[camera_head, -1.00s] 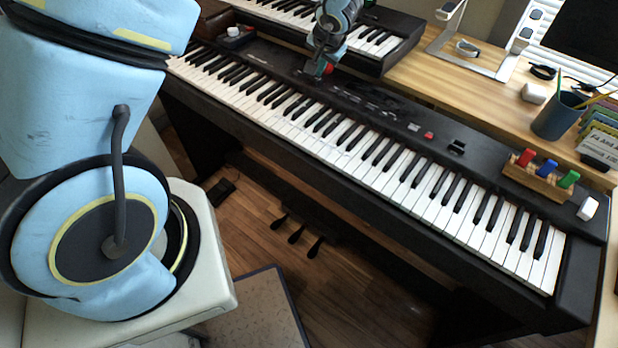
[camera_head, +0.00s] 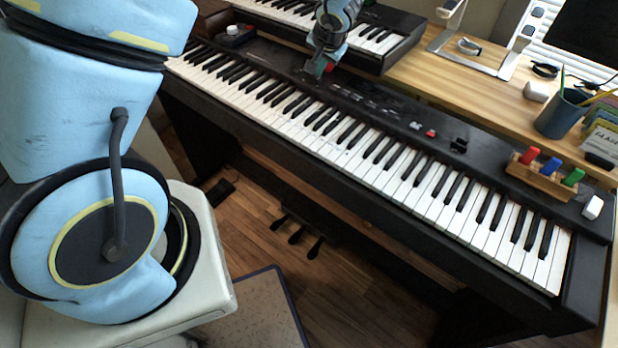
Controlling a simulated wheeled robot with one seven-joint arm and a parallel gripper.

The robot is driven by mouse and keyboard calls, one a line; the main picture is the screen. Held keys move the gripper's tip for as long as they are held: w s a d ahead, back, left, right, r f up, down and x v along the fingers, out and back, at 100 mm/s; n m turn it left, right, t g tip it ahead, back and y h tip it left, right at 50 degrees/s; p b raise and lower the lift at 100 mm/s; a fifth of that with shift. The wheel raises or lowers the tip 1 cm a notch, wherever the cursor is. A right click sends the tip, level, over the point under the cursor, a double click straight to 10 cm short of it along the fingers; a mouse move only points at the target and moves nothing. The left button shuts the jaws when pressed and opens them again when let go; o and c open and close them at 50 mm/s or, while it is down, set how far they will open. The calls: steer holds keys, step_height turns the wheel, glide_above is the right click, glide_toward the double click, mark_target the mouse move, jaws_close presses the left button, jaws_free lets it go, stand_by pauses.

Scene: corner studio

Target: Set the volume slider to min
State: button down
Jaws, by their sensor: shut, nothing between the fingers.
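A long black digital piano (camera_head: 400,118) with a row of white and black keys runs across the view. My gripper (camera_head: 316,70) is shut and empty, pointing down at the piano's control panel behind the keys. A small red piece (camera_head: 330,67) shows right beside the fingertips, partly hidden by them. I cannot tell whether the fingers touch it or the panel, nor whether it is the volume slider's knob. Another red control (camera_head: 431,133) and a raised black piece (camera_head: 459,145) sit farther right on the panel. No slider marking is readable.
A second keyboard (camera_head: 385,42) stands behind, close to my gripper. A wooden holder (camera_head: 541,178) with red, blue and green pieces and a white object (camera_head: 593,207) rest on the piano's right end. A pencil cup (camera_head: 562,115) and laptop stand (camera_head: 440,45) are on the desk.

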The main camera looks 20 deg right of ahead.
steer(key=shift+f, duration=0.15)
steer(key=shift+w+a+b, duration=0.4)
steer(key=shift+w+a, duration=0.1)
steer(key=shift+w, duration=0.35)
steer(key=shift+w+a+b, duration=0.35)
steer(key=shift+w+a, duration=0.1)
steer(key=shift+w, duration=0.4)
stand_by(2.0)
steer(key=shift+r+p, duration=0.3)
steer(key=shift+r, duration=0.35)
steer(key=shift+r, duration=0.1)
step_height(320, 180, up, 7)
steer(key=p, duration=0.4)
steer(key=shift+p, duration=0.35)
